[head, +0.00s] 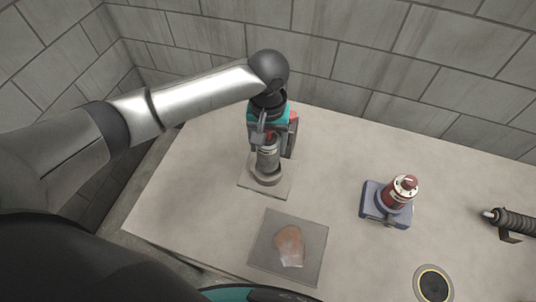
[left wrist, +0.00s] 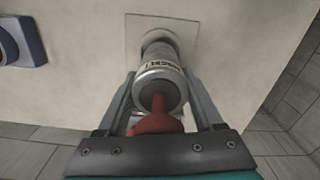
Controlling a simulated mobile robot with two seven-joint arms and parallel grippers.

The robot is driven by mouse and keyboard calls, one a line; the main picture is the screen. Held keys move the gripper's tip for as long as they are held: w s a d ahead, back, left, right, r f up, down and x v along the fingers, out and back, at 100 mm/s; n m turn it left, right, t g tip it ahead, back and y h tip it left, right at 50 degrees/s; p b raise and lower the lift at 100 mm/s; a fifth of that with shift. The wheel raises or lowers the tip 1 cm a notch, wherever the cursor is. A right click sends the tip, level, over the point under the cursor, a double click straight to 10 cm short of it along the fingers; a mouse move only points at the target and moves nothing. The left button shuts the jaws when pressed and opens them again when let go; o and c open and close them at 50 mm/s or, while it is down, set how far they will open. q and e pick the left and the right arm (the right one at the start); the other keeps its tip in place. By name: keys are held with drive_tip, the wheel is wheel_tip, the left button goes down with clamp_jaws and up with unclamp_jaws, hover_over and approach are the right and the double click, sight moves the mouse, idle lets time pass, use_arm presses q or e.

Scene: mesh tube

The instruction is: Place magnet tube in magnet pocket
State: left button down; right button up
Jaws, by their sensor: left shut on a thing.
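The magnet tube (head: 267,156) is a grey metal cylinder with a label band and stands roughly upright. My left gripper (head: 265,136) is shut on its upper part from above. In the left wrist view the tube (left wrist: 159,74) lies between the two fingers, with a red part at its near end. Below it is the magnet pocket (head: 279,188), a grey round ring on a square plate. The tube's lower end is at the ring; I cannot tell how deep it sits. The plate also shows in the left wrist view (left wrist: 135,32). My right gripper is not in view.
A red and white device on a blue base (head: 372,207) stands to the right. A grey square mat (head: 313,243) with a brown and whitish item lies in front. A black disc with a yellow ring (head: 433,286) and a dark ribbed tool (head: 514,222) are farther right. Brick walls bound the back.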

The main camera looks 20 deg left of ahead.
use_arm(q)
wheel_tip(320, 180, down, 4)
drive_tip(key=shift+f+b, duration=0.1)
drive_tip(key=shift+b, duration=0.4)
drive_tip(key=shift+f, duration=0.1)
drive_tip(key=shift+f, duration=0.15)
drive_tip(key=shift+c, duration=0.2)
unclamp_jaws()
wheel_tip(320, 180, up, 12)
drive_tip(key=p, duration=0.2)
drive_tip(key=shift+r+p, duration=0.2)
drive_tip(key=shift+p, duration=0.1)
